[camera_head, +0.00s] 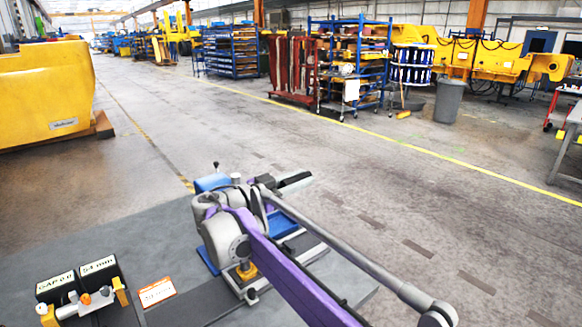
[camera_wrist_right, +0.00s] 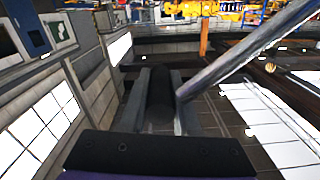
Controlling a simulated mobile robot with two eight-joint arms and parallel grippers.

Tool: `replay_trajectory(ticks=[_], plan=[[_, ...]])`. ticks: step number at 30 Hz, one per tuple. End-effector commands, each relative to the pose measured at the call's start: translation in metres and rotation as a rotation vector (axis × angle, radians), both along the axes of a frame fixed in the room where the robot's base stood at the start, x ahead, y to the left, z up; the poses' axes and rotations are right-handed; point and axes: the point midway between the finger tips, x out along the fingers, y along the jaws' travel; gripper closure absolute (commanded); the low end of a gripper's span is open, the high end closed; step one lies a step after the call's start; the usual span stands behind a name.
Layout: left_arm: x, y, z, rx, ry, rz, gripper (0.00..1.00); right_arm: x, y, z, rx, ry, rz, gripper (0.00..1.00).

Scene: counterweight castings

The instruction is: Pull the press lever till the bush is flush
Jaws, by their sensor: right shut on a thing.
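The press stands on a dark bench mat, with a blue base (camera_head: 207,257) and a grey slotted foot. The long grey bar that I take as the press lever (camera_head: 350,247) slants from the press to the lower right; it also shows in the right wrist view (camera_wrist_right: 250,52). The bush is not clearly visible, so flushness cannot be judged. My left gripper is out of view.
Two black labelled bins (camera_head: 98,275) and an orange-edged card (camera_head: 157,291) sit at the bench's left front. A yellow casting (camera_head: 45,95) stands beyond at left. A grey drum (camera_head: 449,101) and blue racks stand farther back. The floor between is clear.

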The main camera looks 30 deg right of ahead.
Motion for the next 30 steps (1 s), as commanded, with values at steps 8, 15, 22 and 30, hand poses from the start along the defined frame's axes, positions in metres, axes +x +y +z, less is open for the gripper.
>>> replay_trajectory(ticks=[8, 15, 22, 30], plan=[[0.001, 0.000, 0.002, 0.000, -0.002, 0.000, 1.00, -0.019, -0.001, -0.030, 0.016, -0.151, 0.001, 1.00], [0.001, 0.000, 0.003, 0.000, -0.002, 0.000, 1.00, -0.026, -0.001, -0.042, 0.023, -0.211, 0.000, 1.00], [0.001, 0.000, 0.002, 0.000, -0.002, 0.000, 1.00, -0.027, -0.001, -0.046, 0.025, -0.222, -0.001, 1.00], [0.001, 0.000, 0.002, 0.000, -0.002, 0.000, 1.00, -0.028, -0.001, -0.047, 0.024, -0.220, -0.002, 0.63]])
